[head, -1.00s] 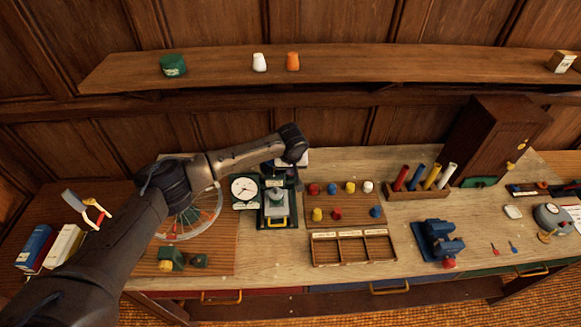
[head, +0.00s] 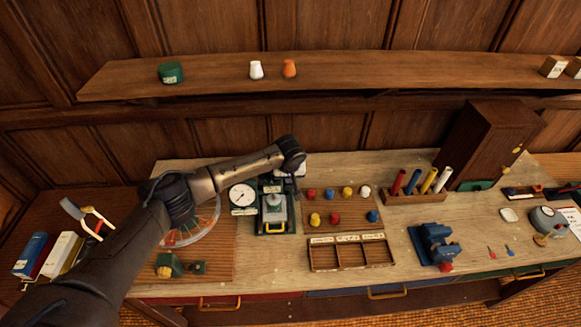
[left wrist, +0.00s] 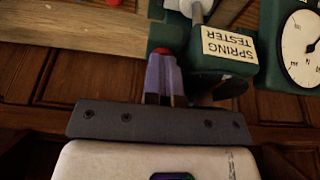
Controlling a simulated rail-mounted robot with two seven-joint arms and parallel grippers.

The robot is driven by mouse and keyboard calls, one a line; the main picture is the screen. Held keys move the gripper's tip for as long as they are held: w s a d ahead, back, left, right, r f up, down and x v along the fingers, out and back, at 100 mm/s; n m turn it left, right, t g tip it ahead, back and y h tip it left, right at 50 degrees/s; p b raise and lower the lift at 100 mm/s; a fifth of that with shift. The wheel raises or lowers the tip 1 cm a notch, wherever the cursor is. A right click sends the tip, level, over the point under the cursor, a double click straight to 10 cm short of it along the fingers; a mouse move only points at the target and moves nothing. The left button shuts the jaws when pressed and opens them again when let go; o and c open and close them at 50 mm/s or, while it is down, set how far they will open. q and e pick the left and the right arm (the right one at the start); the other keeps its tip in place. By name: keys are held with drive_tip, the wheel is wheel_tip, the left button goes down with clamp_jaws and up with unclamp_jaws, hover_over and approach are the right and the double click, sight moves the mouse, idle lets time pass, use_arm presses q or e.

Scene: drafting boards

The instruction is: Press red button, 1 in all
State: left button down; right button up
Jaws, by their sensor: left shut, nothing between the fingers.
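The spring tester (head: 276,213) is a green device with a round white dial (head: 242,195), standing at the back of the bench left of centre. In the left wrist view its label (left wrist: 230,45) shows large and upside down. A small red button (left wrist: 163,50) shows beside the label on the green body. My left gripper (left wrist: 161,72) is shut and empty, its fingertips right at the red button. I cannot tell whether they touch it or whether it is pressed in. In the head view my left wrist is behind the tester and the button cannot be made out.
Right of the tester stand several coloured knobs on a wooden board (head: 343,222), with an empty three-part tray (head: 351,267) in front. A blue vise (head: 434,245) and a rack of coloured tubes (head: 414,198) stand further right. A shelf (head: 400,74) runs above.

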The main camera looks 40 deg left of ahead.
use_arm(q)
drive_tip(key=shift+s+a+b, duration=0.15)
drive_tip(key=shift+s+b, duration=0.05)
drive_tip(key=shift+b, duration=0.1)
wheel_tip(320, 180, up, 6)
drive_tip(key=shift+s+r+b, duration=0.1)
drive_tip(key=shift+b, duration=0.45)
drive_tip(key=d+r+m+t, duration=0.2)
drive_tip(key=d+r+m, duration=0.1)
drive_tip(key=r, duration=0.4)
drive_tip(key=s+d+r+m+t+y, duration=0.1)
drive_tip(key=d+r+m+t, duration=0.2)
drive_tip(key=r+m, duration=0.2)
drive_tip(key=s+d+r+m+t, duration=0.1)
drive_tip(key=d+r+m+t, duration=0.1)
drive_tip(key=r, duration=0.8)
drive_tip(key=shift+s+d+r+m+t+y+b, duration=0.35)
drive_tip(key=shift+d+m, duration=0.35)
drive_tip(key=shift+m, duration=0.7)
use_arm(e)
drive_tip(key=shift+s+d+f, duration=0.4)
drive_tip(key=shift+s+f, duration=0.1)
drive_tip(key=shift+f, duration=0.15)
drive_tip(key=shift+s+d+f, duration=0.35)
drive_tip(key=shift+s+f, duration=0.1)
drive_tip(key=shift+f, duration=0.2)
use_arm(q)
drive_tip(key=shift+w, duration=0.1)
use_arm(e)
drive_tip(key=shift+d, duration=0.15)
